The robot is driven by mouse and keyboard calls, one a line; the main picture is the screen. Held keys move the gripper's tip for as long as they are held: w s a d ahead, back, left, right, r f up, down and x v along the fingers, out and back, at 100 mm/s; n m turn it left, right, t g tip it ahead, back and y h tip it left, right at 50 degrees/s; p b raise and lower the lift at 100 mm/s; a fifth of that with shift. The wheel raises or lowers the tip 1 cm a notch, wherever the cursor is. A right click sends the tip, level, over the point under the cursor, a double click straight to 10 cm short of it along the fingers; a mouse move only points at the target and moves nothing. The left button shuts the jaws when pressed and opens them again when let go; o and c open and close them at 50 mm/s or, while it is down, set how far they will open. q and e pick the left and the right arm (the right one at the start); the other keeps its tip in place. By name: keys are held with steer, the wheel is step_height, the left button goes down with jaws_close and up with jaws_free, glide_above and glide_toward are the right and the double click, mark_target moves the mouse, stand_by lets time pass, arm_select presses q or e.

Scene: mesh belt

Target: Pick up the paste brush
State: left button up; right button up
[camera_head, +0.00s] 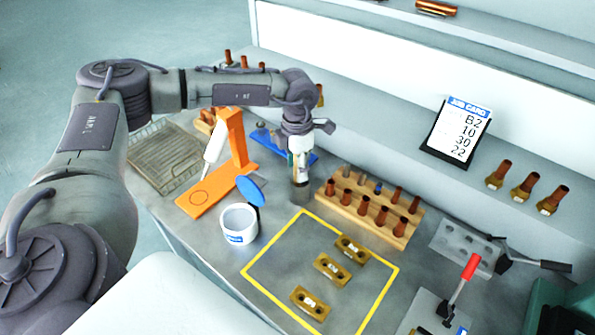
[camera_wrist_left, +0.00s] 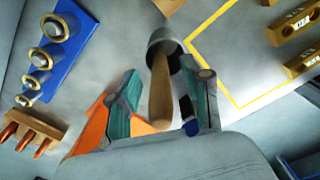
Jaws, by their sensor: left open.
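The paste brush shows its wooden handle (camera_wrist_left: 160,92) in the left wrist view, standing up out of a grey cup (camera_wrist_left: 162,42). The cup also shows in the head view (camera_head: 300,190), on the bench below my left gripper (camera_head: 300,158). In the left wrist view my left gripper (camera_wrist_left: 163,80) is open, with one finger on each side of the handle. Gaps show between the fingers and the handle. The brush's bristle end is hidden in the cup. My right gripper is not in view.
An orange stand (camera_head: 236,140) with a white tube is left of the cup. A white jar (camera_head: 239,224) and blue lid (camera_head: 250,190) are in front. A wooden rack (camera_head: 345,205) of copper parts is close on the right. Brass blocks (camera_head: 332,268) lie inside a yellow outline.

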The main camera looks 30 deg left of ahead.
arm_select(q)
jaws_close()
